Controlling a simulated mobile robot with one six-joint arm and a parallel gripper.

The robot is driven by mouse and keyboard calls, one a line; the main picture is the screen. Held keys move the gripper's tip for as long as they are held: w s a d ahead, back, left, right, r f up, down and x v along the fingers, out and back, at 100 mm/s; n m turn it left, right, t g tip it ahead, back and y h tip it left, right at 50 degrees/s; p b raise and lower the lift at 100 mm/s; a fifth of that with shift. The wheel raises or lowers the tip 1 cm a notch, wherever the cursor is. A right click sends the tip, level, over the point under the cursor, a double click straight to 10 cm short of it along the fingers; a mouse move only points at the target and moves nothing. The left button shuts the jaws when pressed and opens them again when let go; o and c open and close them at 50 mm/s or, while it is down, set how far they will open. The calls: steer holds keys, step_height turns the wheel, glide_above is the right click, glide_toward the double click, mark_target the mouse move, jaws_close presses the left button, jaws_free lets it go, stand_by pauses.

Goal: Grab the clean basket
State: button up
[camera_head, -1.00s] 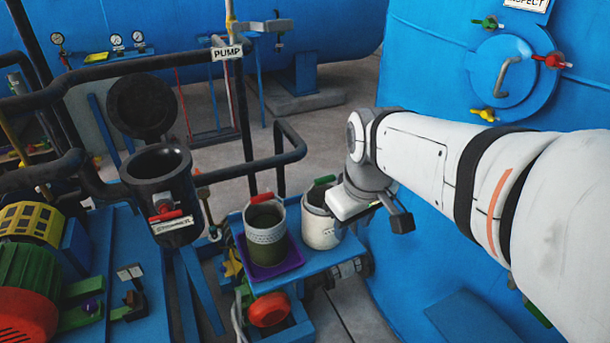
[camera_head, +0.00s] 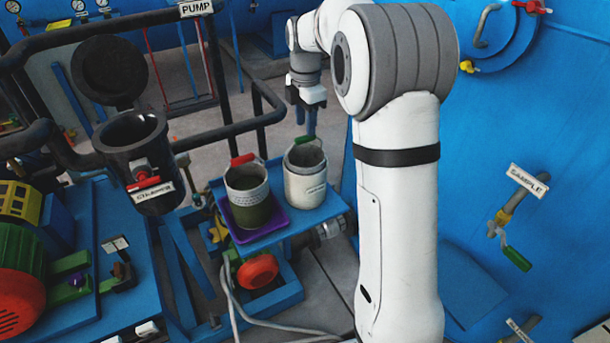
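A pale, whitish basket (camera_head: 304,188) with a small label stands upright on the right of a small blue cart top; it looks like the clean basket. The inside of the pale basket is partly in shadow.
The black chopper vessel (camera_head: 150,170) stands open at left with its lid (camera_head: 108,70) raised. Black pipe rails (camera_head: 235,128) run behind the cart. A large blue tank wall (camera_head: 500,120) with a sample valve (camera_head: 500,222) is at right.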

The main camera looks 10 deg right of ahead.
mark_target(305, 136)
steer(key=f, duration=0.4)
steer(key=f+p, duration=0.1)
steer(key=f, duration=0.1)
steer(key=shift+w, duration=0.3)
steer(key=shift+c, duration=0.4)
jaws_close()
steer(key=shift+r, duration=0.1)
